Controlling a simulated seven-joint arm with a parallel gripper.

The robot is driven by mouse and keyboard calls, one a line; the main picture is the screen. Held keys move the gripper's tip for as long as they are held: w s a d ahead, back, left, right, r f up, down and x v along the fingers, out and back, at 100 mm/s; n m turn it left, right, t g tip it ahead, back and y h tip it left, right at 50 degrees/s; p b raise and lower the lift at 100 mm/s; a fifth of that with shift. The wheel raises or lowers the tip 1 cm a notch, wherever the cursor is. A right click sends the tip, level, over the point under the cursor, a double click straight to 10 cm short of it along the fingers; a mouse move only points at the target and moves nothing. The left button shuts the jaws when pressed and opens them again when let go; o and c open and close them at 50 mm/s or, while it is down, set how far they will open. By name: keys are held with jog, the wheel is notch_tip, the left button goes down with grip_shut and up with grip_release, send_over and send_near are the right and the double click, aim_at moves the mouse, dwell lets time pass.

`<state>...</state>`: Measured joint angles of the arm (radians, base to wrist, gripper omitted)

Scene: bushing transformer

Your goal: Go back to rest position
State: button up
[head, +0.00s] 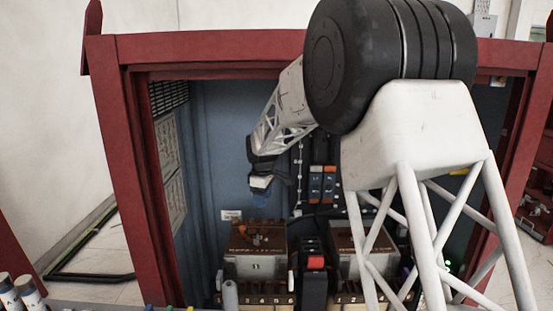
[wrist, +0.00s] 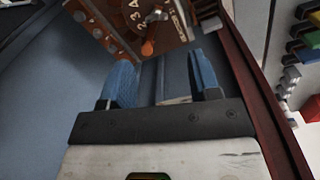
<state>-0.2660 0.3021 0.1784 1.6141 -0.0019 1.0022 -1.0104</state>
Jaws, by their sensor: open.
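My gripper (head: 261,183) hangs inside the red-framed cabinet, above and apart from the left brown-topped unit (head: 256,246). In the wrist view my gripper (wrist: 162,78) has its two blue fingers spread wide, with nothing between them. Beyond the fingers, a brown plate with an orange knob and number markings (wrist: 146,47) shows at the top. In the head view my arm crosses in front of the cabinet and hides part of its right side.
The red cabinet frame (head: 212,47) surrounds the blue interior. A second brown-topped unit (head: 345,239) stands at the right, partly behind my arm. A black block with a red switch (head: 315,263) sits between the units.

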jog(key=s+d+r+m, duration=0.2)
jog(key=s+d+r, duration=0.25)
jog(key=s, duration=0.45)
jog(key=s+d+r+m+t, duration=0.1)
jog(key=s+d+r+m, duration=0.2)
jog(key=s+d, duration=0.45)
jog(key=s+d+r+m, duration=0.2)
jog(key=s+d+r, duration=0.2)
jog(key=s, duration=0.6)
jog(key=s+d+f+m, duration=0.1)
jog(key=s+d+m, duration=0.1)
jog(key=s, duration=0.7)
jog(key=s+d+f+m, duration=0.2)
jog(key=s+d+m, duration=0.1)
jog(key=s, duration=0.6)
jog(key=s+d+f+m+t, duration=0.1)
jog(key=s+d+f+m, duration=0.1)
jog(key=s, duration=0.8)
jog(key=shift+d+f+m, duration=0.15)
jog(key=shift+m, duration=0.25)
jog(key=shift+o, duration=0.2)
jog(key=shift+s, duration=0.1)
